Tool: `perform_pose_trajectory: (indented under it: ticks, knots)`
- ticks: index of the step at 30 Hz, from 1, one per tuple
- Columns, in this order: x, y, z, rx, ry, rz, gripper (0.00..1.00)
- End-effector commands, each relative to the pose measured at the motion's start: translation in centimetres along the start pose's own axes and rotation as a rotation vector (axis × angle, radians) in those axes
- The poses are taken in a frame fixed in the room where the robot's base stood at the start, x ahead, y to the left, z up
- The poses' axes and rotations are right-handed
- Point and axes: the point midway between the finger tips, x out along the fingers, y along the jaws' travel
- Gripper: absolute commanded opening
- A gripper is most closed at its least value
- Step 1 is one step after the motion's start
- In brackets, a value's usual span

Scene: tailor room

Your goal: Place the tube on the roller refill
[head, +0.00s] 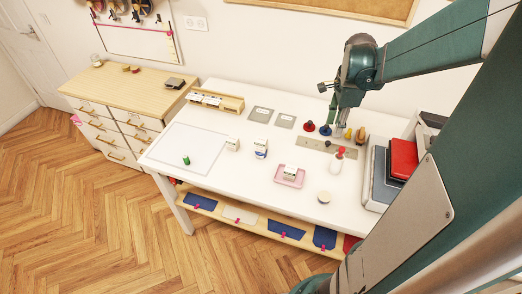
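My gripper (341,127) points down over the back right of the white table, close to the small spools and bottles there. Its fingers are small and dark in the head view, so I cannot tell whether they are open or hold anything. A white and blue upright piece (261,149) stands mid-table; a small white block-like piece (232,144) is to its left. A white and green piece (290,172) sits in a pink tray (279,180). A small green piece (186,160) stands on the white mat (190,141). I cannot tell which are the tube and the roller refill.
A white bottle with a red top (336,164) and a round tin (324,197) stand right of the pink tray. A grey device (379,185) and red folder (403,157) occupy the right end. A wooden holder (231,103) is at the back left.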

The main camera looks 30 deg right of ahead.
Motion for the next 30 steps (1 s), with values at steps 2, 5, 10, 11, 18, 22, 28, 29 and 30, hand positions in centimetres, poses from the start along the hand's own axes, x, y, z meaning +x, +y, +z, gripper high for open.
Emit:
perform_pose_trajectory:
  ticks: [2, 5, 10, 11, 18, 22, 28, 29, 30]
  knots:
    - [-1.0, 0.7, 1.9, -0.095, 0.001, -0.025, 0.31]
    - [-2.1, 1.5, 4.1, -0.217, 0.005, -0.057, 0.31]
    - [-3.9, 3.0, 7.5, -0.421, 0.014, -0.111, 0.31]
    - [-4.2, 3.3, 8.1, -0.456, 0.016, -0.122, 0.31]
    - [-6.2, 6.0, 12.5, -0.744, 0.039, -0.2, 0.31]
    - [-7.2, 7.5, 14.7, -0.896, 0.056, -0.244, 0.31]
    - [-8.4, 10.2, 17.8, -1.131, 0.088, -0.313, 0.31]
    - [-8.6, 10.6, 18.2, -1.166, 0.094, -0.324, 0.31]
    - [-8.8, 11.2, 18.8, -1.212, 0.101, -0.337, 0.31]
